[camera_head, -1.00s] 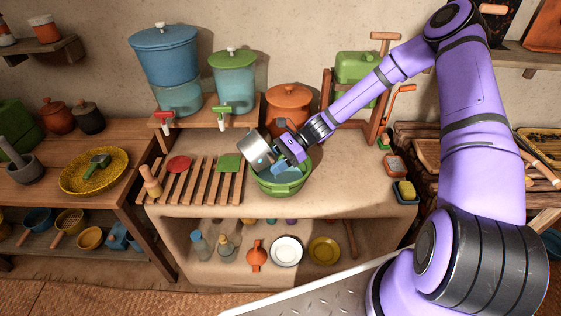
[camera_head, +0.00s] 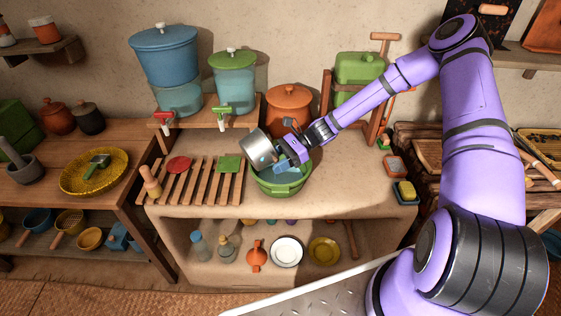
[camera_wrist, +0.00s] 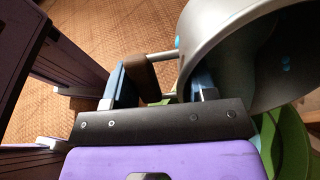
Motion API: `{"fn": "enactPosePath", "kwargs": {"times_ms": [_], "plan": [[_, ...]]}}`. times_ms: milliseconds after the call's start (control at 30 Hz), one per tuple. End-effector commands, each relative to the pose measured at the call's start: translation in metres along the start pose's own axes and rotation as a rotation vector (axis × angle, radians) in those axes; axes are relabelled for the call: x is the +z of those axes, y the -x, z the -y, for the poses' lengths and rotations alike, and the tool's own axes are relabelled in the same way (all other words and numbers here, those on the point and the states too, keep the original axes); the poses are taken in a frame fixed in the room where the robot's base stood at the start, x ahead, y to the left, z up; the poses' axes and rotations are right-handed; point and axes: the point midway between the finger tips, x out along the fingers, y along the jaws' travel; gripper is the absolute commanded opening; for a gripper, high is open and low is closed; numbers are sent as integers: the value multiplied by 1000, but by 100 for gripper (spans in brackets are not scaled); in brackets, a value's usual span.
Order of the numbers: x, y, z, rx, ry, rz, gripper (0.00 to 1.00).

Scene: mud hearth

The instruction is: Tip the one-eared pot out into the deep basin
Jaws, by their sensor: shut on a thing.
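The one-eared pot (camera_head: 258,149) is a silver-grey metal pot, held tilted above the deep basin. In the wrist view the pot (camera_wrist: 235,35) shows its rim and part of its inside, with a few small light-blue spots. My gripper (camera_head: 284,160) is shut on the pot's ear, whose brown grip (camera_wrist: 140,75) shows between the blue fingers in the wrist view. The deep basin (camera_head: 281,189) is green and round, standing on the counter under the pot and gripper. Its inside is partly hidden by them, with something blue showing within. A green edge also shows in the wrist view (camera_wrist: 292,140).
A slatted wooden rack (camera_head: 202,186) with a red and a green piece lies left of the basin. An orange lidded pot (camera_head: 290,108) stands behind. Blue (camera_head: 163,60) and green (camera_head: 234,75) dispensers stand back left.

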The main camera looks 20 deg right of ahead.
Motion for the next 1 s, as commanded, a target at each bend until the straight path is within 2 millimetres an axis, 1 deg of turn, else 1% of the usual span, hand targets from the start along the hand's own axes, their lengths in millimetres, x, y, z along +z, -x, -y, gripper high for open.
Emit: {"fn": "enactPosePath", "kwargs": {"times_ms": [1000], "plan": [[-23, 11, 1, -1, -4, 111, 0]]}}
